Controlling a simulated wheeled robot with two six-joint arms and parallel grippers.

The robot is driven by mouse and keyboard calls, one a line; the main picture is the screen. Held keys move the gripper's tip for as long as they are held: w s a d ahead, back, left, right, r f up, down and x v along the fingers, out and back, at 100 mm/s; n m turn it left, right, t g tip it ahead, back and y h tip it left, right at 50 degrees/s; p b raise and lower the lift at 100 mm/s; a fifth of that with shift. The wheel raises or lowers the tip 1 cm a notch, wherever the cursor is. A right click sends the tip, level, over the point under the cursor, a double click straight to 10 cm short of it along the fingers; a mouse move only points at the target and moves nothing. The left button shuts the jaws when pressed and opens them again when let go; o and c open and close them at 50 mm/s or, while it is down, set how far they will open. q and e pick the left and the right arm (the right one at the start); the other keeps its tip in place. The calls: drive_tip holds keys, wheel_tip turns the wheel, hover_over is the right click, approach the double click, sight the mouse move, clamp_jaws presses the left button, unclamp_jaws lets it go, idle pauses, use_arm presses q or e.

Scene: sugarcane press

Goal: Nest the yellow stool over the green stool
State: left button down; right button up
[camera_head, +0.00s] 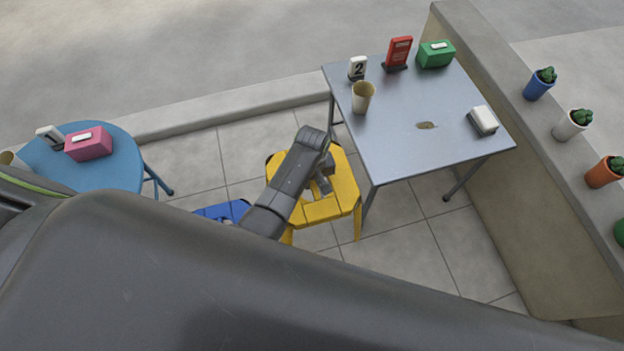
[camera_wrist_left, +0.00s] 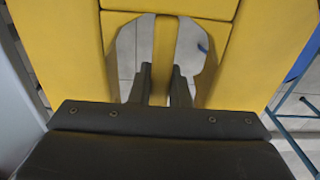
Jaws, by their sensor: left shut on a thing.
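The yellow stool (camera_head: 335,205) is near the centre of the head view, beside the left end of the grey table. My left gripper (camera_head: 322,186) is over its seat. In the left wrist view, the fingers of the left gripper (camera_wrist_left: 161,88) reach into the two seat openings and are shut on the bar of the yellow stool (camera_wrist_left: 165,45) between them. The seat looks roughly upright; I cannot tell whether its legs touch the floor. The green stool is not visible in either view. My right gripper is not in view.
A blue stool (camera_head: 222,211) shows partly beside my arm. The grey table (camera_head: 400,140) bears a cup (camera_head: 362,97), a green box (camera_head: 436,54) and a red stand (camera_head: 399,52). A round blue table (camera_head: 115,172) is at left. Potted cacti line the right wall. Tiled floor lies clear below the grey table.

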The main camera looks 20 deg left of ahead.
use_arm(q)
wheel_tip(320, 180, up, 7)
drive_tip(key=p, duration=0.7)
drive_tip(key=shift+w+f, duration=0.1)
drive_tip(key=shift+f, duration=0.1)
wheel_tip(320, 180, up, 5)
drive_tip(key=p, duration=0.5)
drive_tip(key=shift+f+p, duration=0.1)
drive_tip(key=shift+p, duration=0.2)
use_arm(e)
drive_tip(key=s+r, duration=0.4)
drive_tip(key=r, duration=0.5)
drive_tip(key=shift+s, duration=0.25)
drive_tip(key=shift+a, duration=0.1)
